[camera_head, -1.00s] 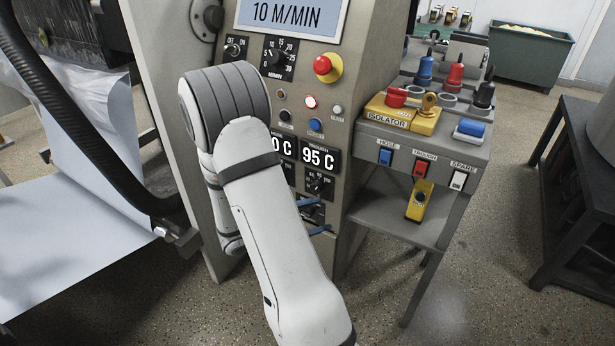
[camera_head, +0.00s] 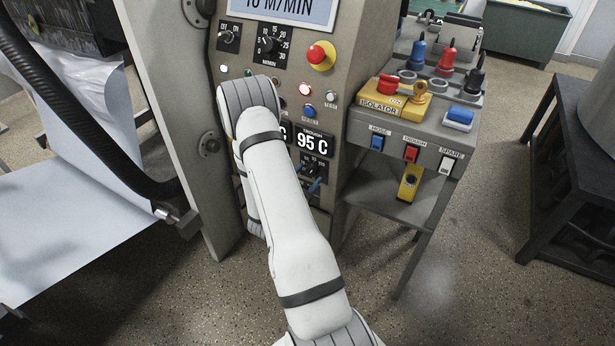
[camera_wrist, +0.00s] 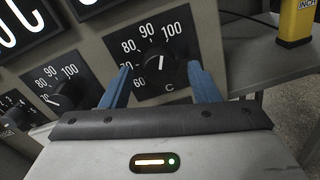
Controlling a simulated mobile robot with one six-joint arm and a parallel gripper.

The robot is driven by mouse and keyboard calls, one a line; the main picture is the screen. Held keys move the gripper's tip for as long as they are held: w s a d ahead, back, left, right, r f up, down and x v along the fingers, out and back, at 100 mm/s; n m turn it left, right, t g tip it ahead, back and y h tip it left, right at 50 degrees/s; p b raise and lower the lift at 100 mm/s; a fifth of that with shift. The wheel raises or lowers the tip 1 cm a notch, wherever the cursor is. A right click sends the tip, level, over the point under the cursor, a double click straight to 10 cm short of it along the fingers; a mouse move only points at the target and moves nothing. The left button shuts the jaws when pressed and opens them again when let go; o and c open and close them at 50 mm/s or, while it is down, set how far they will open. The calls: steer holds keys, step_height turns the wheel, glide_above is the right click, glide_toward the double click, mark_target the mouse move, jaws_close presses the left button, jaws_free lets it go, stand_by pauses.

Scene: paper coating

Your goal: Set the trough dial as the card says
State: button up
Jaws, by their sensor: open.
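The trough dial (camera_wrist: 160,65) is a black knob on a black plate marked from 60 to 100 C. Its white mark points up, between 90 and 100 as seen in the wrist view. The trough display (camera_head: 313,141) above it reads 95 C. My gripper (camera_wrist: 159,68) is open, with one blue finger on each side of the knob; I cannot tell whether they touch it. In the head view the blue fingers are at the dial (camera_head: 314,166), partly hiding it. No card is recognisable in view.
A similar dial (camera_wrist: 67,94) sits left of the trough dial. Above are a speed dial (camera_head: 268,44), a red stop button (camera_head: 318,54) and small lamps. A grey side bench (camera_head: 405,212) with a yellow isolator (camera_head: 382,107) and rocker switches stands close on the right.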

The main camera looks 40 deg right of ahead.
steer(key=shift+w+d, duration=0.15)
steer(key=shift+d, duration=0.3)
steer(key=shift+c, duration=0.2)
steer(key=c, duration=0.9)
steer(key=shift+a, duration=0.1)
steer(key=shift+c, duration=0.2)
